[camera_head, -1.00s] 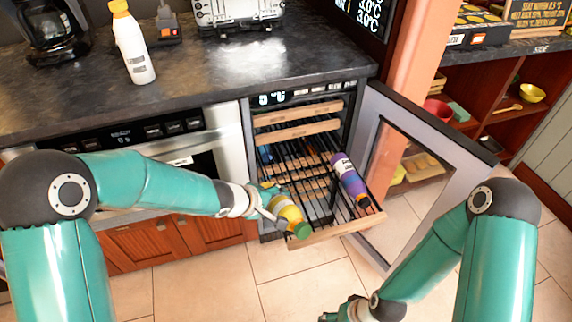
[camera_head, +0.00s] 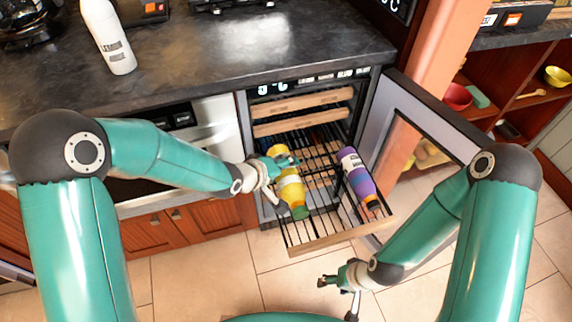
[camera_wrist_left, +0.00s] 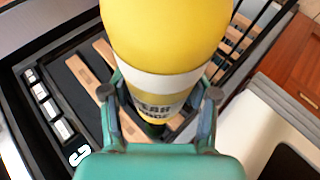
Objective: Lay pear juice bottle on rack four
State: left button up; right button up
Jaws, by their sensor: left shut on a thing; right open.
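The pear juice bottle (camera_head: 289,192) is yellow with a white label band and a green cap. My left gripper (camera_head: 282,176) is shut around its body, and the label shows in the left wrist view (camera_wrist_left: 152,88). The bottle lies over the left part of the pulled-out wire rack (camera_head: 318,242), cap end towards me. I cannot tell whether it touches the wires. A purple bottle with a white band (camera_head: 358,180) lies on the right part of this rack. My right gripper (camera_head: 340,279) is open and empty, in front of the rack and low down.
Two wooden-fronted racks (camera_head: 300,103) are pushed in above. The cooler's glass door (camera_head: 425,135) stands open at the right. A white lemon bottle (camera_head: 108,38) stands on the dark counter (camera_head: 215,65). The left half of the pulled-out rack holds only the pear bottle.

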pick_arm(q)
jog(key=f+b, duration=0.4)
jog(key=f, duration=0.1)
jog(key=f+b, duration=0.2)
jog(key=shift+d+f, duration=0.25)
jog(key=shift+f, duration=0.05)
jog(key=shift+s+f, duration=0.3)
jog(key=shift+f, duration=0.1)
jog(key=o, duration=1.6)
jog(key=shift+f, duration=0.1)
jog(key=shift+a, duration=0.1)
jog(key=v, duration=0.8)
jog(key=r+v, duration=0.1)
jog(key=v, duration=0.3)
jog(key=shift+w, duration=0.3)
